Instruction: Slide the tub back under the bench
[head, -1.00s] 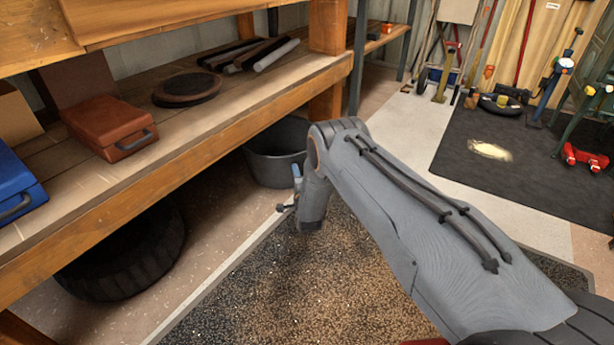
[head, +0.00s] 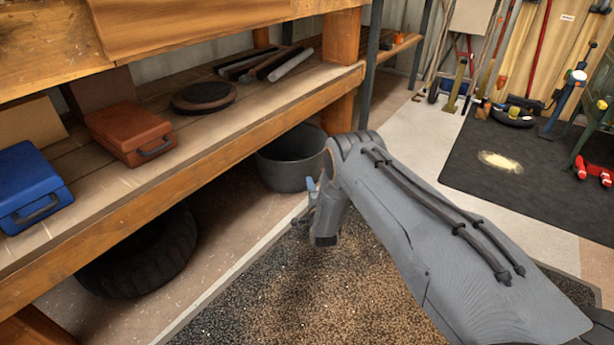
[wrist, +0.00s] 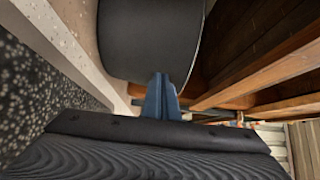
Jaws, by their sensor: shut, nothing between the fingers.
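The tub (head: 284,172) is a round, dark grey bucket. In the head view it stands upright on the floor by the bench (head: 215,150), near the right end post, partly beneath the low shelf's front edge. My arm hides part of its right side. My gripper (head: 311,188) is low in front of the tub. In the wrist view the tub's smooth dark wall (wrist: 150,40) fills the top middle. My blue fingers (wrist: 162,97) are together, pointing at the wall, with nothing between them. I cannot tell whether the fingertips touch the tub.
A large black tyre (head: 140,255) lies under the bench at left. The shelf holds a blue case (head: 28,185), a brown case (head: 130,132) and a round dark disc (head: 203,97). The speckled mat (head: 300,290) in front is clear.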

